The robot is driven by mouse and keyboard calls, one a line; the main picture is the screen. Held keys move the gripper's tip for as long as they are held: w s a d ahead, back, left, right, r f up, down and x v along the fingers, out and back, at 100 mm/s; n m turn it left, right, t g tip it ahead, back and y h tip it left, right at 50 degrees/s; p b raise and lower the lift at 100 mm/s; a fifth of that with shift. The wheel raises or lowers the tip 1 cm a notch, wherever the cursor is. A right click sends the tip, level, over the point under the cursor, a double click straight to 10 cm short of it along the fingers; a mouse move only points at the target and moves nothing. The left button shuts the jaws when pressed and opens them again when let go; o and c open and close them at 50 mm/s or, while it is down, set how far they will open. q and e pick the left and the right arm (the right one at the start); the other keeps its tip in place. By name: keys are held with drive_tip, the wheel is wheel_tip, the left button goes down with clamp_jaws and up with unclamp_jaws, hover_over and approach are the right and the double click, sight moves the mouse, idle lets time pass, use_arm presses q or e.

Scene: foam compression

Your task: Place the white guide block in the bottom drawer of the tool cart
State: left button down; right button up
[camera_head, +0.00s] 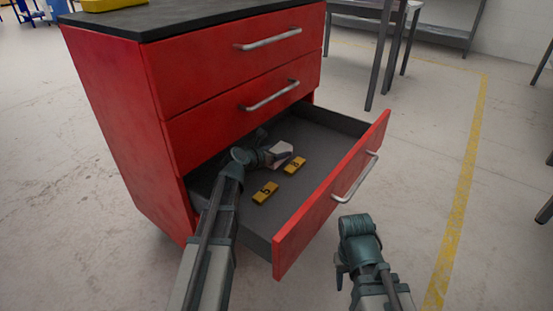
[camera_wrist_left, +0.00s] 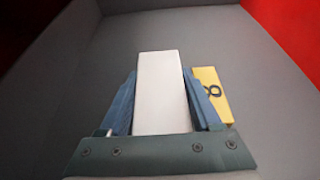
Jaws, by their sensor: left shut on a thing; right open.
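The red tool cart (camera_head: 113,105) stands with its bottom drawer (camera_head: 311,196) pulled open. My left gripper (camera_head: 281,157) reaches into the drawer and is shut on the white guide block (camera_wrist_left: 158,88). In the left wrist view both blue fingers of this gripper (camera_wrist_left: 160,105) lie along the block's sides, with the grey drawer floor behind it. In the head view the block (camera_head: 280,148) shows only in part at the fingers. I cannot tell whether it touches the floor. My right gripper (camera_head: 340,267) is open and empty, outside the drawer at its front right.
The two upper drawers are shut. Open floor (camera_head: 420,150) lies to the right.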

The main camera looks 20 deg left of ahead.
use_arm(q)
drive_tip(key=shift+f, duration=0.65)
drive_tip(key=shift+r, duration=0.15)
use_arm(e)
drive_tip(key=shift+a+f, duration=0.15)
drive_tip(key=shift+f, duration=0.4)
drive_tip(key=shift+f, duration=0.1)
use_arm(q)
drive_tip(key=shift+c, duration=1.8)
unclamp_jaws()
